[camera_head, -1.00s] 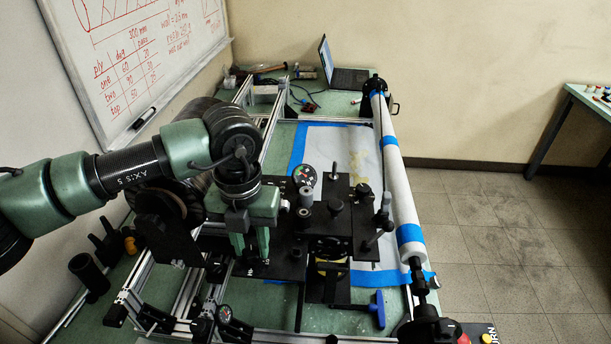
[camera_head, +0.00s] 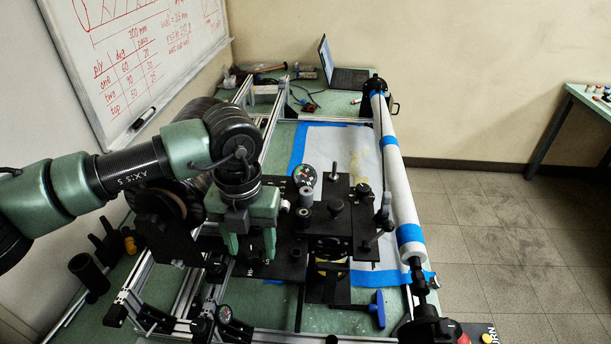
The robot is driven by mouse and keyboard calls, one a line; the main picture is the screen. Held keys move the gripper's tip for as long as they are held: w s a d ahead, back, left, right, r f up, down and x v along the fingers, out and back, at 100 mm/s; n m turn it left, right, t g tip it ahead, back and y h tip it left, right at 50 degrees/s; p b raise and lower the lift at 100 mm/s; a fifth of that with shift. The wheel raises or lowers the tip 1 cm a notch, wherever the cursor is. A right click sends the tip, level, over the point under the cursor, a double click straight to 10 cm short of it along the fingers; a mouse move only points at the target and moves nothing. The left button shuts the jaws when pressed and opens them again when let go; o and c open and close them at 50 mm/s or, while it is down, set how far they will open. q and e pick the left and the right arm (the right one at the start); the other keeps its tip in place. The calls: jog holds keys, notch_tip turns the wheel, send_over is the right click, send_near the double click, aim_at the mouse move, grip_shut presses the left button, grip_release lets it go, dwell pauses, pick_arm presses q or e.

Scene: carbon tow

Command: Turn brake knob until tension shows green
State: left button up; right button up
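My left gripper (camera_head: 251,256) points down over the black plate of the carriage. Its two green fingers are apart with nothing visible between them. A round tension dial (camera_head: 305,176) with small coloured marks stands just behind and right of it; its needle is too small to read. A black knob (camera_head: 336,207) stands on the carriage to the right of the gripper, apart from it. I cannot tell for sure which knob is the brake knob; one may be hidden under the gripper. My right gripper is not in view.
A white mandrel with blue tape (camera_head: 397,190) runs along the right side. A second small dial (camera_head: 224,314) is at the front left. A blue-handled tool (camera_head: 377,309) lies near the front. A laptop (camera_head: 342,70) stands at the back.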

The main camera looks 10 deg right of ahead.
pick_arm(q)
jog(key=shift+r, duration=0.1)
jog(key=shift+r+p, duration=1.3)
jog(key=shift+r, duration=1.7)
jog(key=shift+f, duration=0.15)
